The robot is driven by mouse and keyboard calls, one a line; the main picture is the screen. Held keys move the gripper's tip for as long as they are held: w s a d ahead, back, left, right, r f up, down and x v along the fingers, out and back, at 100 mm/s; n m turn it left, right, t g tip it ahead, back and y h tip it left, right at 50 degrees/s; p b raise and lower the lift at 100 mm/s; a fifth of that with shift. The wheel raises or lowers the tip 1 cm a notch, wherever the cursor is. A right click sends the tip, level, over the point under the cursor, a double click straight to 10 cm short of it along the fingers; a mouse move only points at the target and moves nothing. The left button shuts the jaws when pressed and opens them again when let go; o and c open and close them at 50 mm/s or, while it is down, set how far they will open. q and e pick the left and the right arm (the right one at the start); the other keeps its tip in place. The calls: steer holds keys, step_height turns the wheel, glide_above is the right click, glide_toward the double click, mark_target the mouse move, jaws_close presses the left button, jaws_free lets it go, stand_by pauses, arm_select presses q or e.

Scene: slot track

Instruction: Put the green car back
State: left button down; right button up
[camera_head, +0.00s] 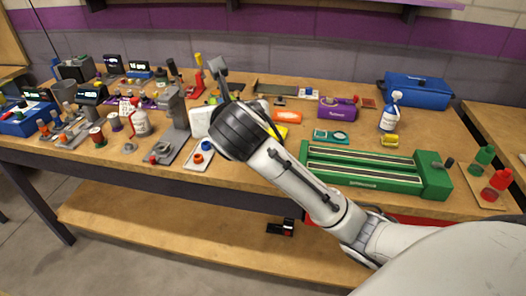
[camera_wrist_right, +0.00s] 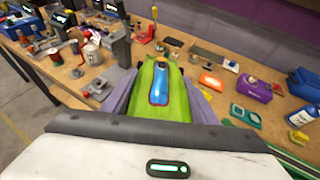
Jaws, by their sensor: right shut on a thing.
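The green car (camera_wrist_right: 178,102), with a blue canopy edged in red, is held between the grey fingers of my right gripper (camera_wrist_right: 160,85) in the right wrist view. The fingers press on both its sides. A long green slot track (camera_head: 347,180) with pale lanes lies to the right of the wrist. No car is clearly visible on it. My left gripper is out of view.
The bench (camera_head: 268,190) is crowded on the left with spools, bottles and tools. A white tray (camera_head: 198,160) with rings lies by my wrist.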

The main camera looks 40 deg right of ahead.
steer(key=d+f+m+g+h+p, duration=0.1)
steer(key=d+f, duration=0.1)
steer(key=f, duration=0.2)
steer(key=d+f+m+g+h+p, duration=0.1)
steer(key=d+f+m+h, duration=0.1)
steer(key=f, duration=0.3)
steer(key=d+f+m+g+h+p, duration=0.1)
steer(key=d+f+m, duration=0.1)
steer(key=d+f, duration=0.1)
steer(key=shift+w+d+f+h+p, duration=0.15)
steer(key=shift+w+f+h+p, duration=0.2)
steer(key=shift+f, duration=2.45)
steer(key=shift+f, duration=0.15)
steer(key=o, duration=1.2)
